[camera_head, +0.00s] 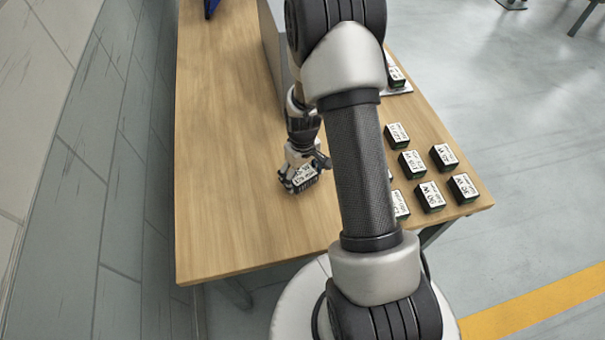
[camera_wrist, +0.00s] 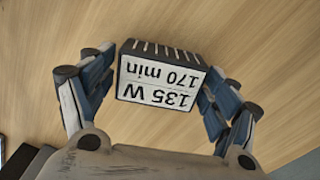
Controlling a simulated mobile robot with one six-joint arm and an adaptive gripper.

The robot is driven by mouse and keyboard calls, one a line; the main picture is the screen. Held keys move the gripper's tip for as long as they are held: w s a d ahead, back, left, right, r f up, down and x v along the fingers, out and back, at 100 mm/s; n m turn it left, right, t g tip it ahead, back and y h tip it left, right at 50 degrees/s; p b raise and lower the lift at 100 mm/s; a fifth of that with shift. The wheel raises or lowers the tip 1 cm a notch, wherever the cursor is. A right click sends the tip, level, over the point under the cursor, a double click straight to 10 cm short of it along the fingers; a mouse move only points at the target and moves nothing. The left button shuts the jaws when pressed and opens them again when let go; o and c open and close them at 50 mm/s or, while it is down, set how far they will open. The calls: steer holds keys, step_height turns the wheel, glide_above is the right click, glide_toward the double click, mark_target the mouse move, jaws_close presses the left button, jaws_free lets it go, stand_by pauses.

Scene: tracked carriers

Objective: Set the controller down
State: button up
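The controller appears to be a small dark box with ribbed sides and a white label. In the wrist view the box (camera_wrist: 160,78) reads "135 W 170 min" upside down and is slightly turned. My gripper (camera_wrist: 158,75) has its fingers on both sides of it, close against its sides. In the head view my gripper (camera_head: 303,172) holds the box (camera_head: 306,180) at the wooden table's (camera_head: 225,200) open middle part. The box is at or just above the tabletop; I cannot tell whether it touches.
Several similar labelled boxes (camera_head: 431,195) stand in rows at the table's right front corner, partly hidden by my arm. Another box (camera_head: 396,76) is farther back on a pale surface. A grey panel (camera_head: 272,45) stands behind my arm. The table's left side is clear, beside a wall.

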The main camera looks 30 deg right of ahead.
steer(key=shift+o, duration=0.5)
steer(key=shift+r, duration=0.3)
step_height(320, 180, up, 11)
steer(key=p, duration=0.4)
step_height(320, 180, up, 10)
steer(key=r+t, duration=0.1)
glide_above(302, 175)
steer(key=s+a, duration=0.1)
steer(key=a, duration=0.2)
steer(key=s+a+r+t, duration=0.1)
steer(key=s+a+r, duration=0.2)
steer(key=s+r, duration=0.2)
steer(key=s+a+r+t, duration=0.1)
steer(key=s+a+r, duration=0.2)
steer(key=s+r, duration=0.2)
steer(key=s+a+r+m+t, duration=0.1)
steer(key=s+a+r, duration=0.2)
steer(key=s+r, duration=0.2)
steer(key=shift+s+r+t, duration=0.3)
steer(key=shift+s+r, duration=0.05)
steer(key=shift+s, duration=1.45)
